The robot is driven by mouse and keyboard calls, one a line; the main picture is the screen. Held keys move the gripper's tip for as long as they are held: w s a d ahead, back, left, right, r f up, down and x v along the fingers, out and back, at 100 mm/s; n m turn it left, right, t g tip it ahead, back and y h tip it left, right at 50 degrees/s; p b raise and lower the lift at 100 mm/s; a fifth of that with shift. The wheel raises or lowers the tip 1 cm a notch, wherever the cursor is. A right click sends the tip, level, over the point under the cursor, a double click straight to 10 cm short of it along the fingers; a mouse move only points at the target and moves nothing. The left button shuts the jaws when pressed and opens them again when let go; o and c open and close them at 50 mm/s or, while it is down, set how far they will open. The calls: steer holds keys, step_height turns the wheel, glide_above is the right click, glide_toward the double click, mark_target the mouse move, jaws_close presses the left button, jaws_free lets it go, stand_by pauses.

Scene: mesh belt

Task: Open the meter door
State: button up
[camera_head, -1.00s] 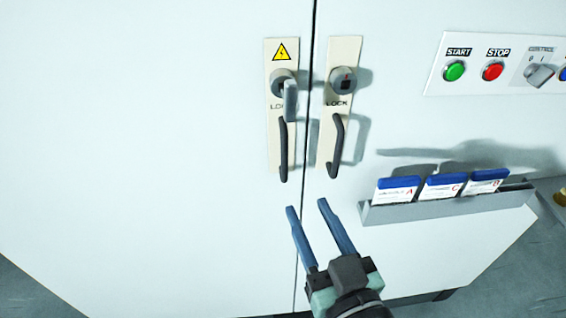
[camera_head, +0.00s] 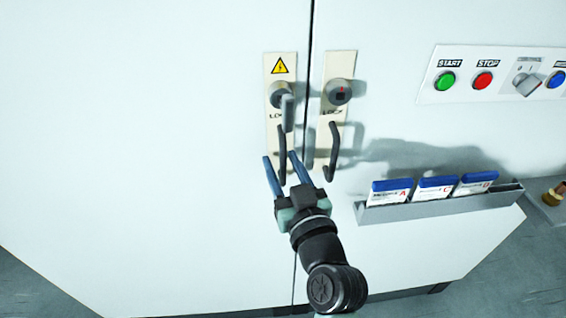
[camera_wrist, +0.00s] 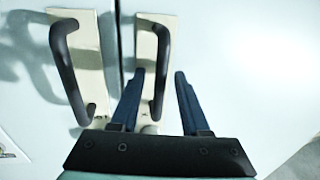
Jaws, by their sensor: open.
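The white cabinet has a left door (camera_head: 150,120) and a right door (camera_head: 385,120), parted by a dark vertical seam. The left door has a cream plate with a yellow warning sign, a lock with a grey lever (camera_head: 288,113) hanging down, and a dark handle (camera_head: 282,140). The right door has a similar plate with a round lock (camera_head: 339,91) and a dark handle (camera_head: 333,152). Both doors look shut. My gripper (camera_head: 281,158) is open at the lower part of the left door's handle. In the wrist view that handle (camera_wrist: 161,60) shows between the fingers (camera_wrist: 155,100); contact cannot be told.
A grey rack (camera_head: 440,207) with blue-topped cards sticks out from the right door. A button panel (camera_head: 490,75) with green and red buttons is at the upper right. The left door's surface is otherwise clear.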

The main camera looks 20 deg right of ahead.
jaws_close()
stand_by(1.4)
